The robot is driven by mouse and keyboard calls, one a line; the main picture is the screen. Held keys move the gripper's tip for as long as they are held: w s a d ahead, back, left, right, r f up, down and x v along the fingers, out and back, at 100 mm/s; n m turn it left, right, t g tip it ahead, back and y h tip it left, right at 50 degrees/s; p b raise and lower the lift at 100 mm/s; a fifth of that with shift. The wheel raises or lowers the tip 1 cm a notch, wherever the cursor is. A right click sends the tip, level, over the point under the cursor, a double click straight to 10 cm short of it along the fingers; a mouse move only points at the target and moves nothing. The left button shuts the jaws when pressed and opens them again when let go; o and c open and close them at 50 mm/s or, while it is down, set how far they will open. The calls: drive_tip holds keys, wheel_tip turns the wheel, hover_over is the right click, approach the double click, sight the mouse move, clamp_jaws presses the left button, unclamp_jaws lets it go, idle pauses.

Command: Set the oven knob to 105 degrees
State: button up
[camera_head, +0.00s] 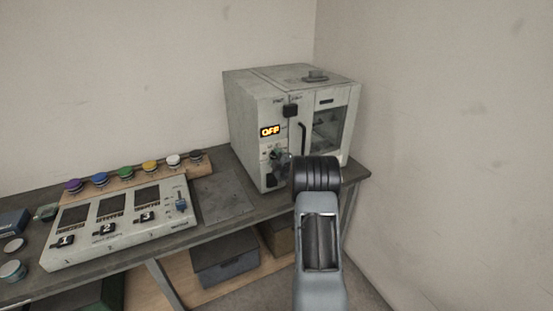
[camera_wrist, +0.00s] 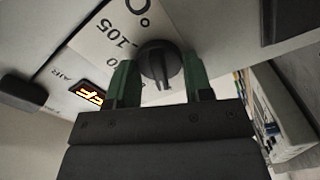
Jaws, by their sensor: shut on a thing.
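The oven (camera_head: 258,108) is a worn white box at the back right of the bench. Its display (camera_head: 270,131) reads OFF in orange; it also shows in the wrist view (camera_wrist: 90,95). The oven knob (camera_wrist: 160,62) is dark and round with a raised grip bar, on a pale scale plate (camera_wrist: 122,32) marked 105 and partly hidden numerals. My gripper (camera_wrist: 161,80) has its green fingers on either side of the knob and is shut on it. In the head view my arm covers part of the knob area, and the knob's pointer direction is hard to tell.
A control panel (camera_head: 120,222) and a row of coloured knobs (camera_head: 125,172) lie left. The right wall is close to the oven.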

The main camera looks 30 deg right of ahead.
drive_tip(key=shift+c, duration=1.2)
drive_tip(key=shift+f+b, duration=0.1)
drive_tip(key=shift+b, duration=0.2)
drive_tip(key=shift+d+m+b, duration=0.15)
drive_tip(key=shift+m+b, duration=0.15)
drive_tip(key=shift+m, duration=6.4)
drive_tip(key=shift+d+m+b, duration=0.1)
drive_tip(key=shift+m+b, duration=0.15)
drive_tip(key=shift+m, duration=6.45)
